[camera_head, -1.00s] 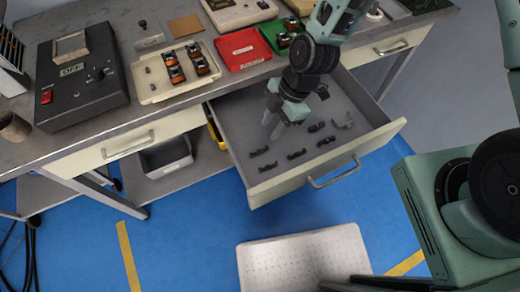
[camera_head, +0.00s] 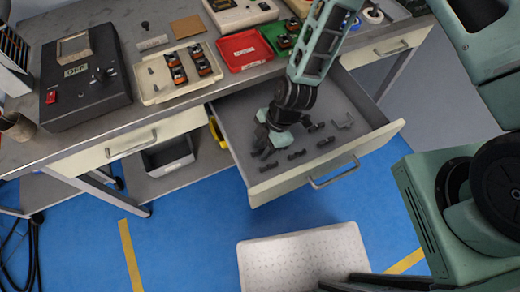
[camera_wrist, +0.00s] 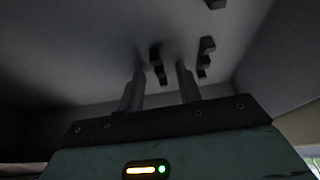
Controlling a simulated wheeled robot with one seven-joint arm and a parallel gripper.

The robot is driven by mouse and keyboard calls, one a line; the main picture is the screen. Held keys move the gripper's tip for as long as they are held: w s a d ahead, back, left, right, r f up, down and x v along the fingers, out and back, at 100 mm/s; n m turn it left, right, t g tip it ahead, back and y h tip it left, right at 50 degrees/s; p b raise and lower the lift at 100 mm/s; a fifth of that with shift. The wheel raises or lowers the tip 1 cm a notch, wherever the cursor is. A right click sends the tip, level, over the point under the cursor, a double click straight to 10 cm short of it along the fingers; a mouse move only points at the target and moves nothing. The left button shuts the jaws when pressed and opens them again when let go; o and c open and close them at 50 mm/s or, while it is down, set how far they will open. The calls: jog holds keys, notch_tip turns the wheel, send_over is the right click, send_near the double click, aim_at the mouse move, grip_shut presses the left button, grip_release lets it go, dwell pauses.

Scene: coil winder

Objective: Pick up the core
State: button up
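Several small dark cores lie on the grey floor of the open drawer (camera_head: 235,115). One core (camera_head: 297,155) is near the drawer front, with others to its right (camera_head: 325,141) and behind (camera_head: 316,127). Another core (camera_head: 268,166) lies at the front left, close to my gripper (camera_head: 264,146). My gripper points down into the drawer. In the wrist view its two fingers are apart with nothing held. A dark core (camera_wrist: 157,64) shows between and beyond the fingertips, and a second core (camera_wrist: 206,57) is to the right. The exact gap between fingertips and core is unclear.
The drawer's front wall and handle (camera_head: 333,173) stand close to the cores. On the bench above are a cream tray (camera_head: 152,91), a red bin (camera_head: 243,50) and a black control box (camera_head: 88,98).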

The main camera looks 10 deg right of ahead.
aim_at(262, 151)
grip_shut()
notch_tip(262, 151, up, 10)
jog(key=shift+b, duration=0.35)
dwell(0.4)
